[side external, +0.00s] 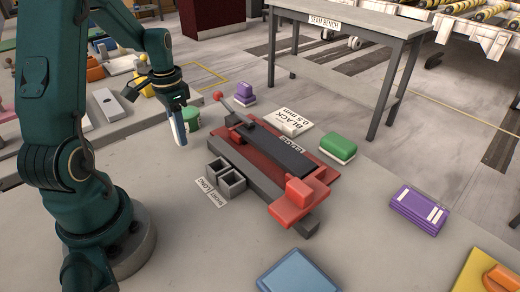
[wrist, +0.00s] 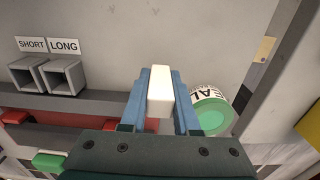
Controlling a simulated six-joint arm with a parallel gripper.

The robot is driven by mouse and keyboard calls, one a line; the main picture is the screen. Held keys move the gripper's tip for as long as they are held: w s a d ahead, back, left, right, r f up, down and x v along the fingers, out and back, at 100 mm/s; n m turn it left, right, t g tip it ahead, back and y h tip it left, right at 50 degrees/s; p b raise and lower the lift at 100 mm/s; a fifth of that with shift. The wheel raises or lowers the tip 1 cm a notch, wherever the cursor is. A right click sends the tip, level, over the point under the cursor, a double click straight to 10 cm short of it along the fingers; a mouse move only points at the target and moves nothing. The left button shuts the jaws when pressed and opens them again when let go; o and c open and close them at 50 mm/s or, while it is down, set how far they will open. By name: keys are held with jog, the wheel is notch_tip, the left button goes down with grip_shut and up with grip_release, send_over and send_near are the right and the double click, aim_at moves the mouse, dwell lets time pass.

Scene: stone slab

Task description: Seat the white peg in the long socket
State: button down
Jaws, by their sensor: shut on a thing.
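My gripper (wrist: 160,85) is shut on the white peg (wrist: 160,92), which sits between the two blue fingers in the wrist view. In the side view my gripper (side external: 177,128) points down, the peg mostly hidden by its fingers. The long socket (wrist: 61,78) is a grey, open square box beside the LONG label, left of the peg in the wrist view. In the side view the long socket (side external: 218,168) is the rear of two, right of and apart from my gripper. It looks empty.
The short socket (wrist: 25,78) adjoins the long one. A green roll (wrist: 209,113) stands close beside my gripper. A red and dark grey fixture (side external: 272,150) lies behind the sockets in the side view. Bare slab (side external: 190,240) lies in front of them.

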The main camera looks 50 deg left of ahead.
jog(key=shift+f, duration=0.8)
jog(key=shift+f, duration=0.1)
jog(key=c, duration=0.7)
grip_release()
jog(key=shift+f, duration=0.1)
jog(key=shift+o, duration=0.2)
notch_tip(320, 180, up, 4)
jog(key=shift+r, duration=0.15)
jog(key=shift+o, duration=0.5)
jog(key=shift+r, duration=0.45)
